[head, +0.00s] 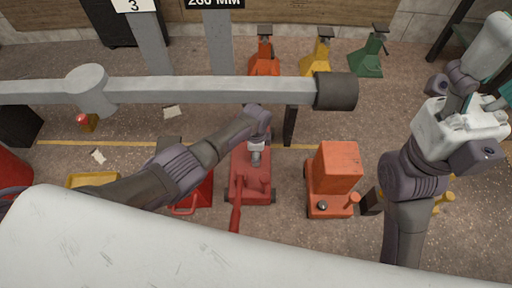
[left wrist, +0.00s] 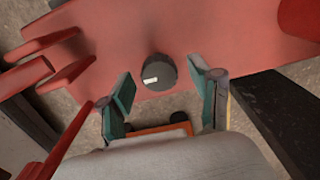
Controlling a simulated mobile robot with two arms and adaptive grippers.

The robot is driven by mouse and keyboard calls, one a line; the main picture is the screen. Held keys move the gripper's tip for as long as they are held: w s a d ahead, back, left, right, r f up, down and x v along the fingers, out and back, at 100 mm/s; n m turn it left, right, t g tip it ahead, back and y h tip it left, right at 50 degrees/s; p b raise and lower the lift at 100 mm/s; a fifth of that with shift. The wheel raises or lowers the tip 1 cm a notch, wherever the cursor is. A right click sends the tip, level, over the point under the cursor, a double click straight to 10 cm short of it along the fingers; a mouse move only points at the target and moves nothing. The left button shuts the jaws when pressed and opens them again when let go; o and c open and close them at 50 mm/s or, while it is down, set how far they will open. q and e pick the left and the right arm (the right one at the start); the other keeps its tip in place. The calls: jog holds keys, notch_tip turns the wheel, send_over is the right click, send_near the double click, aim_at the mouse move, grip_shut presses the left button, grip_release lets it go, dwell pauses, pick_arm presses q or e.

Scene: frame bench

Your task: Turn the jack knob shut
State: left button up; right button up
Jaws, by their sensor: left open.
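The red floor jack (head: 250,182) stands on the floor in the middle of the head view, its handle pointing toward me. In the left wrist view its red body (left wrist: 225,30) carries a round dark knob (left wrist: 158,72) with a short white mark on the knob's left part. My left gripper (head: 256,157) is over the jack in the head view. In the left wrist view its teal-padded fingers (left wrist: 160,84) are open, one on each side of the knob, with gaps visible. My right gripper (head: 500,98) is partly visible at the right edge, away from the jack; its opening is unclear.
An orange-red machine (head: 338,168) stands right of the jack. A grey horizontal beam (head: 210,90) with a dark end crosses above the floor. Red, yellow and green jack stands (head: 367,60) line the back. A yellow tray (head: 95,180) lies at left.

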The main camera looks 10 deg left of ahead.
pick_arm(q)
notch_tip(320, 180, up, 12)
jog(key=shift+f, duration=0.15)
dwell(0.3)
dwell(0.4)
